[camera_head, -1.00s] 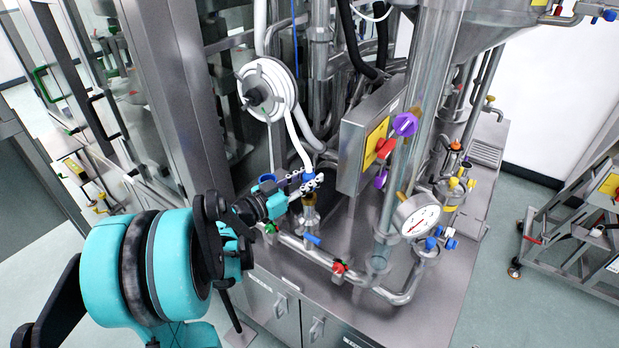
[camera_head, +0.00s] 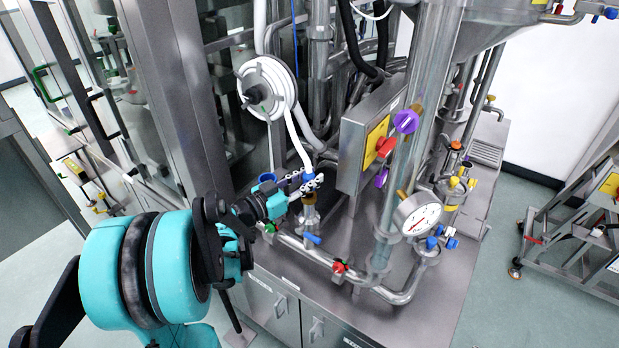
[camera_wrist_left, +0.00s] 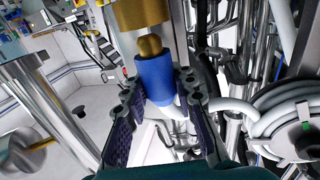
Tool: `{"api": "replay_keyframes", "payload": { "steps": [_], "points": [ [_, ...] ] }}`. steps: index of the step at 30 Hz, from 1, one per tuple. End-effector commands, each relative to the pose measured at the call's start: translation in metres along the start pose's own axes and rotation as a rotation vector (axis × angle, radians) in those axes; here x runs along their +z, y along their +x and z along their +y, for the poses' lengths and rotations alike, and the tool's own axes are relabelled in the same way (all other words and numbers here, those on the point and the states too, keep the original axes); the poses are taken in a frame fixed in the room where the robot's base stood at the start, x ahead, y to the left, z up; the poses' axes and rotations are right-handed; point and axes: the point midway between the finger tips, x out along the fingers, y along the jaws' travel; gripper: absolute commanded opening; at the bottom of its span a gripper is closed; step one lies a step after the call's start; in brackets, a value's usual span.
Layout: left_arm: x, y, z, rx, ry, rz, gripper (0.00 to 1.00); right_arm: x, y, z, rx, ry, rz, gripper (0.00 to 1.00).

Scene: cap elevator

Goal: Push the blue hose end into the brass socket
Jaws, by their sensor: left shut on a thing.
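The blue hose end (camera_head: 308,178) is on the end of a white hose and is held between the fingers of my left gripper (camera_head: 309,184). In the left wrist view the gripper (camera_wrist_left: 158,100) is shut on the blue hose end (camera_wrist_left: 155,78), with one finger on each side. A rounded brass tip (camera_wrist_left: 150,46) sticks out of the hose end toward the brass socket (camera_wrist_left: 140,13). The tip looks close to the socket and roughly in line with it; whether they touch is unclear. In the head view the brass socket (camera_head: 309,198) is just below the hose end, partly hidden. My right gripper is out of view.
A white hose coil (camera_head: 268,88) hangs behind. A grey box with a red and yellow switch (camera_head: 380,145) stands right of the socket. A blue-handled valve (camera_head: 312,239), pipes and a pressure gauge (camera_head: 418,215) are in front and to the right.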

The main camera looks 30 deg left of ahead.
Motion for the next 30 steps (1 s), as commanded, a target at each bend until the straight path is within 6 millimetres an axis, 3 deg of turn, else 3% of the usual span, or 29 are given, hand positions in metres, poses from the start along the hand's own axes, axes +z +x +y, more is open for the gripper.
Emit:
{"api": "replay_keyframes", "payload": {
  "steps": [30],
  "points": [
    [0.021, 0.0, 0.0, 0.0, 0.0, 0.0, 0.0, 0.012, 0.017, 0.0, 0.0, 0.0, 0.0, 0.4]
  ]
}}
